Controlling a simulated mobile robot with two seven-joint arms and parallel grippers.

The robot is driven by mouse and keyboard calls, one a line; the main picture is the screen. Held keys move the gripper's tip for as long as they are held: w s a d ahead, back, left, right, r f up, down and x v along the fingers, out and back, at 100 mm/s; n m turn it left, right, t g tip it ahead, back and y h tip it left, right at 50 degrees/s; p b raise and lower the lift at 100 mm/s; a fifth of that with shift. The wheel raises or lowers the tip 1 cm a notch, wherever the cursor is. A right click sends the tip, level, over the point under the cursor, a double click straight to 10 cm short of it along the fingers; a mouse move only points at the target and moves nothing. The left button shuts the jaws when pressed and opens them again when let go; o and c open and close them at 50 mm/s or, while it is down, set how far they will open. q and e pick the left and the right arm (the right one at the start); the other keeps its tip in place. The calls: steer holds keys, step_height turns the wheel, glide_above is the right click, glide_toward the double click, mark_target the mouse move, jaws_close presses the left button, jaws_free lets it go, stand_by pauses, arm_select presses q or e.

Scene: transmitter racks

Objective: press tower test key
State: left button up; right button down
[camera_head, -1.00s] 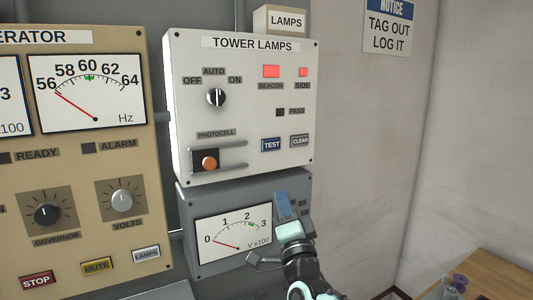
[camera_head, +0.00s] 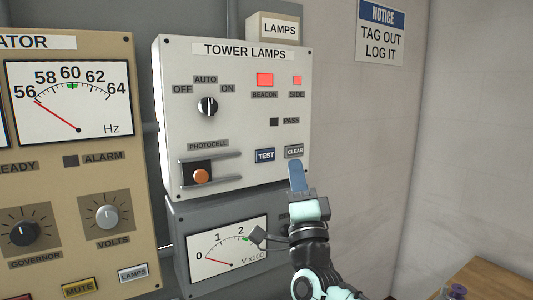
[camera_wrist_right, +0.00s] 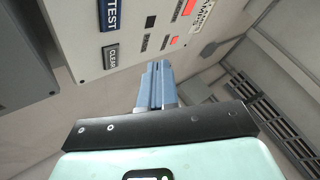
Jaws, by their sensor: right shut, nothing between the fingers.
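The white tower lamps panel (camera_head: 235,125) hangs on the wall in the head view. Its blue TEST key (camera_head: 265,155) sits at the lower right, left of the grey CLEAR key (camera_head: 294,151). The beacon lamp (camera_head: 265,80) and the side lamp (camera_head: 297,80) glow red. My right gripper (camera_head: 297,172) is shut and empty, its blue fingers pointing up just below the CLEAR key, right of and below TEST. In the right wrist view the TEST key (camera_wrist_right: 110,14) and the CLEAR key (camera_wrist_right: 111,57) show left of the finger tips (camera_wrist_right: 157,68). My left gripper is out of view.
A grey meter box (camera_head: 190,215) is mounted below the panel, partly behind my right arm. The beige generator panel (camera_head: 80,160) stands to the left, with knobs and keys. A wooden table (camera_head: 485,280) is at the lower right.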

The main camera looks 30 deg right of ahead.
mark_target(266, 155)
steer(key=shift+h, duration=0.3)
steer(key=w+p, duration=0.1)
steer(key=w, duration=0.1)
steer(key=w+p, duration=0.2)
steer(key=w, duration=0.1)
steer(key=w+p, duration=0.1)
steer(key=w, duration=0.1)
steer(key=shift+w+a+p, duration=0.25)
steer(key=shift+w+p, duration=0.05)
steer(key=shift+p, duration=0.05)
steer(key=shift+w, duration=0.1)
stand_by(1.3)
steer(key=shift+w, duration=0.35)
steer(key=shift+w+a, duration=0.1)
steer(key=shift+w, duration=0.25)
stand_by(0.5)
steer(key=shift+s+f+b, duration=0.1)
steer(key=shift+s+b, duration=0.5)
steer(key=shift+b, duration=0.2)
steer(key=shift+s, duration=0.2)
